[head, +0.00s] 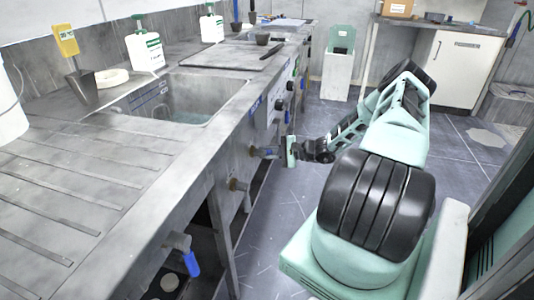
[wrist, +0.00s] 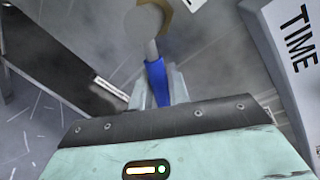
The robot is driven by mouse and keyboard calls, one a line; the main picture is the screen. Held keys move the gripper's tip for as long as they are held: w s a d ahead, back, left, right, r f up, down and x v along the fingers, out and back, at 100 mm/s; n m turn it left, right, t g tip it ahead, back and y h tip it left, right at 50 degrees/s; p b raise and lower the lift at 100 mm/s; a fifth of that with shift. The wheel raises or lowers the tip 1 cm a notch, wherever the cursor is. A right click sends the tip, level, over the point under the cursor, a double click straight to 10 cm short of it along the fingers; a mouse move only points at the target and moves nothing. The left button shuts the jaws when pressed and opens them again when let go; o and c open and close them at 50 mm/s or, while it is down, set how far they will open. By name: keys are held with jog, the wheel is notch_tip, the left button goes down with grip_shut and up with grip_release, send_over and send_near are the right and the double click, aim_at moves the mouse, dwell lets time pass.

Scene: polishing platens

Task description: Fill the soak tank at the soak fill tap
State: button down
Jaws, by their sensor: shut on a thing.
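My gripper (head: 283,152) is at the front panel of the steel bench, at a tap (head: 262,152). In the wrist view my gripper (wrist: 158,88) is shut on the tap's blue lever (wrist: 156,78), with a finger on each side of it. The tap's stem and brass-coloured fitting (wrist: 162,12) show beyond the lever. A sunken steel basin (head: 222,103) with a scale on its inner wall lies in the bench top and appears to hold some liquid. I cannot read its name or the tap's, so which is the soak tank or soak tap is unclear.
Another tap with a blue lever (head: 192,263) sticks out nearer, and a fitting (head: 237,185) sits between the two. Knobs (head: 280,105) line the panel farther on.

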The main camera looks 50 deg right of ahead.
jog(key=c, duration=1.4)
grip_release()
jog(key=p+v, duration=0.1)
jog(key=v, duration=1.6)
jog(key=shift+s+d, duration=0.15)
jog(key=shift+s, duration=0.05)
